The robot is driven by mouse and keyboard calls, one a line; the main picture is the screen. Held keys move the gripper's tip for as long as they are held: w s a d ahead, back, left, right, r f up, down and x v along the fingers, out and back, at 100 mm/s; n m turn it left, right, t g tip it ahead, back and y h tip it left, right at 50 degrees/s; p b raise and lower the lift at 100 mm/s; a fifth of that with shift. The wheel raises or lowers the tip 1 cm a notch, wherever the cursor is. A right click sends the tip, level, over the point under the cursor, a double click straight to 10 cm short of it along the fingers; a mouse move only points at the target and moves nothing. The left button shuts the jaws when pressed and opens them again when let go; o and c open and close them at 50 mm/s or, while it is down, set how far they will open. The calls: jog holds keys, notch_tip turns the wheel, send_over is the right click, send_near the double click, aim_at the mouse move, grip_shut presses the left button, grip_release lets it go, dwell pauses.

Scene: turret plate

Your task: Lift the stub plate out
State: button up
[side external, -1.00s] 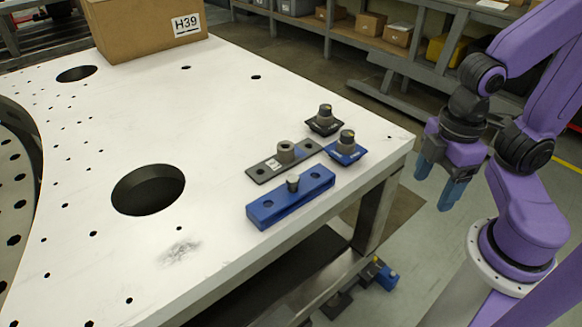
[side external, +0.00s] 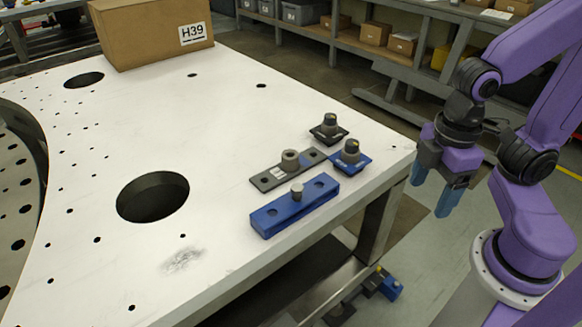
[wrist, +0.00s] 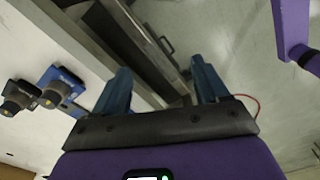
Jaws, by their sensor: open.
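A flat dark grey plate (side external: 268,180) with a round grey stub collar lies on the white table near its right edge. A blue bar (side external: 295,208) with a short grey pin on top lies in front of it, close beside it. I cannot tell for certain which of these is the stub plate. My gripper (side external: 434,190) is open and empty, with blue fingers pointing down, off the table's right edge and apart from both pieces. In the wrist view my gripper (wrist: 160,72) has nothing between its fingers, and neither piece can be made out.
A black-based knob (side external: 329,129) and a blue-based knob (side external: 350,157) stand right of the plate; the blue-based one is close to its end. The white table (side external: 240,120) has a large round hole (side external: 153,197). A cardboard box (side external: 150,32) stands at the back.

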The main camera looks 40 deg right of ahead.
jog(key=w+a+r+n, duration=0.2)
jog(key=w+a+r, duration=0.1)
jog(key=w, duration=0.5)
jog(key=w+a+r+n, duration=0.2)
jog(key=w+a+r, duration=0.15)
jog(key=w, duration=0.45)
jog(key=r+n, duration=0.2)
jog(key=n, duration=0.1)
send_over(291, 156)
jog(key=f, duration=1.1)
jog(key=shift+s+f, duration=0.1)
jog(key=shift+s, duration=0.25)
jog(key=shift+a+f, duration=0.15)
jog(key=shift+f, duration=1.4)
jog(key=shift+a+f, duration=0.15)
jog(key=shift+f, duration=1.35)
grip_shut()
jog(key=shift+r, duration=0.1)
